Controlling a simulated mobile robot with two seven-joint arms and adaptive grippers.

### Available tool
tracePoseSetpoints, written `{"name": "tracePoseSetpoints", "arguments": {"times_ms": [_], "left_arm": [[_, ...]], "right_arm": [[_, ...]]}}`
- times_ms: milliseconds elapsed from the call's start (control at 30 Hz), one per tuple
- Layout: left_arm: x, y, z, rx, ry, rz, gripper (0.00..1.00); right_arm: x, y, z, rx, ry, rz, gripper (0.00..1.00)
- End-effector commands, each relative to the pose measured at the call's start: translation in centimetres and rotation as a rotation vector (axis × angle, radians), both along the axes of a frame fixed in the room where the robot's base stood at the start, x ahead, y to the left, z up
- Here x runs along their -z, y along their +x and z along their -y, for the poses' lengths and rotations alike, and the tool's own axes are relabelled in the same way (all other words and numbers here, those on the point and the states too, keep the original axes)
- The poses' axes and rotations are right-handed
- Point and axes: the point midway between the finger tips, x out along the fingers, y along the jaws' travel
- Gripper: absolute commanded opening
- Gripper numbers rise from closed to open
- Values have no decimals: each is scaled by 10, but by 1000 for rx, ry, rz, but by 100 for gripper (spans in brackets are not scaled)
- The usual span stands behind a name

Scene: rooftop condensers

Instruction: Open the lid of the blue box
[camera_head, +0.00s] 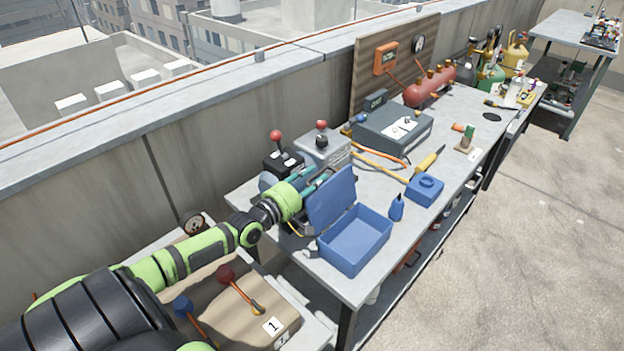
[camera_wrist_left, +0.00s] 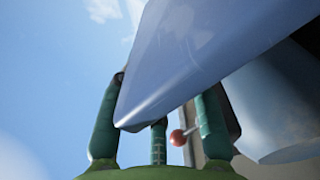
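The blue box (camera_head: 354,243) sits near the front left end of the grey workbench. Its lid (camera_head: 332,200) stands up steeply along the box's left edge, and the inside of the box shows empty. My left gripper (camera_head: 318,178) is behind the lid, on its left side, with fingers pointing right past the lid's upper part. In the left wrist view, the lid (camera_wrist_left: 195,55) hangs close over the spread teal fingers (camera_wrist_left: 158,115). Whether a finger touches the lid cannot be told. My right gripper is not in view.
Lever boxes (camera_head: 323,148) stand behind the gripper. A grey instrument case (camera_head: 393,129) sits farther back. A concrete wall (camera_head: 190,150) runs behind the bench.

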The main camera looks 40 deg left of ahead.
Motion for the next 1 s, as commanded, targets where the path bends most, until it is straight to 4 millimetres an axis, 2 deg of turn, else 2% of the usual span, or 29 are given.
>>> {"name": "tracePoseSetpoints", "arguments": {"times_ms": [233,367,800,1000], "left_arm": [[0,-1,0,0,0,1,34],[1,-10,-1,0,-1,-1,34],[1,-81,-4,0,0,-5,34],[0,-107,-6,0,0,-2,34]], "right_arm": [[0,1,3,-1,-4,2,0],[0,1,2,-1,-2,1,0],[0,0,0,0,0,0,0],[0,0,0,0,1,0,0]]}}
